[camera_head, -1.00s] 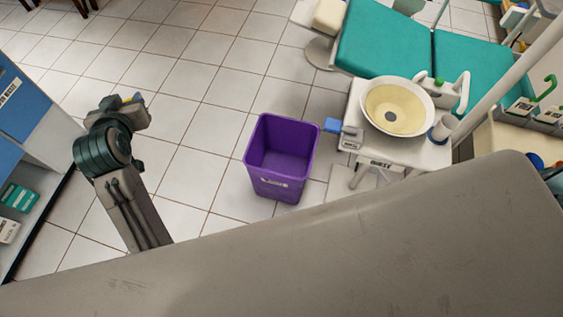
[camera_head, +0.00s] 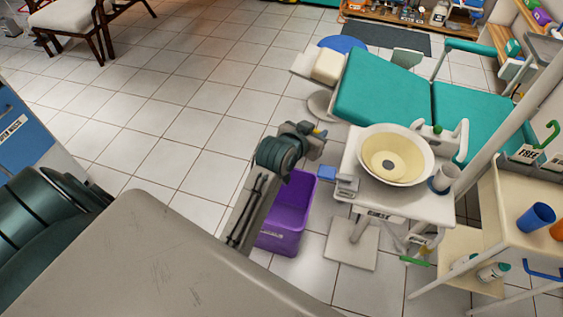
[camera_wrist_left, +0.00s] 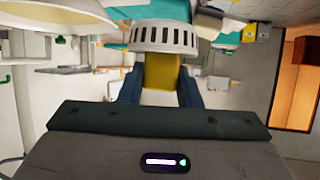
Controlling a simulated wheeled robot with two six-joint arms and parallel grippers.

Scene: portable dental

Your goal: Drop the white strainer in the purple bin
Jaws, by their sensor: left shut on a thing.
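The purple bin (camera_head: 288,213) stands on the tiled floor in the middle of the head view, partly hidden behind my left arm. My left gripper (camera_head: 319,136) is above and just beyond the bin's far side in that view. In the left wrist view my left gripper (camera_wrist_left: 161,88) is shut on a yellow part between its fingers. The white strainer (camera_wrist_left: 165,38), a slotted white ring, sits just beyond that yellow part and appears joined to it. The strainer cannot be made out in the head view. My right gripper is not in view.
A white stand with a basin (camera_head: 418,143) is close right of the bin. A teal dental chair (camera_head: 385,90) lies behind it. A white cart (camera_head: 515,205) with a blue cup (camera_head: 536,218) is at the right. Open floor lies left of the bin.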

